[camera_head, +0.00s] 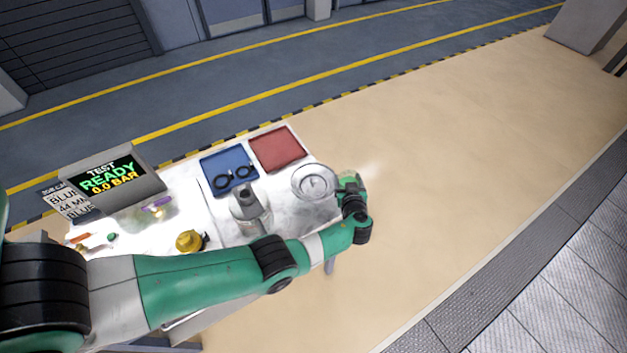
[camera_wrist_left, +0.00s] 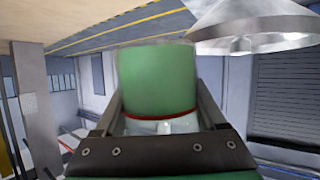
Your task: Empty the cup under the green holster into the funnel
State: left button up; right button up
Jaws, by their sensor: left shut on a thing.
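My left gripper (camera_head: 350,186) is at the right end of the table, just right of the metal funnel (camera_head: 314,182). In the left wrist view, its two fingers (camera_wrist_left: 160,120) are shut on a cup (camera_wrist_left: 158,80). The cup looks filled with green, with a red line around it and a clear band beyond that line. That view appears upside down, so the cup seems upright. The funnel also shows there (camera_wrist_left: 255,22), apart from the cup. In the head view the cup is mostly hidden by the gripper. I cannot make out a green holster. My right gripper is not in view.
The table (camera_head: 290,215) also holds a grey metal canister (camera_head: 248,208), a blue tray (camera_head: 217,165) with black rings, a red tray (camera_head: 277,148), a yellow part (camera_head: 190,241) and a display reading "TEST READY 0.0 BAR" (camera_head: 110,176). Open floor lies to the right.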

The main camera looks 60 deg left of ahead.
pick_arm(q)
jog(key=shift+s+a+r+n+t+h+b, duration=0.45)
jog(key=shift+a+n+h, duration=0.2)
jog(key=shift+h, duration=0.25)
dwell(0.9)
jog(key=shift+s+a+r+n+h, duration=0.15)
jog(key=shift+s+a+n+h, duration=0.05)
jog(key=shift+n+h, duration=0.25)
dwell(0.4)
jog(key=shift+s+a+r+t, duration=0.1)
jog(key=shift+a+r+t, duration=0.05)
jog(key=shift+a+t, duration=0.1)
jog(key=shift+s+r+n+h+p, duration=0.15)
jog(key=shift+n+h+p, duration=0.2)
jog(key=shift+p, duration=0.2)
jog(key=shift+s+a+r+n+t+h+p, duration=0.2)
jog(key=shift+a+n+t+h+p, duration=0.15)
jog(key=shift+p, duration=0.7)
jog(key=shift+a+f+n+t+h+p, duration=0.1)
jog(key=shift+f+n+t+h+p, duration=0.15)
jog(key=shift+f+n+h+p, duration=0.15)
dwell(0.6)
jog(key=shift+r+n+t+h+p, duration=0.35)
jog(key=shift+h+p, duration=0.2)
jog(key=shift+p, duration=0.2)
dwell(0.6)
jog(key=shift+r+n+t+h, duration=0.25)
jog(key=shift+r+n+h, duration=0.05)
jog(key=shift+n+h, duration=0.15)
dwell(0.7)
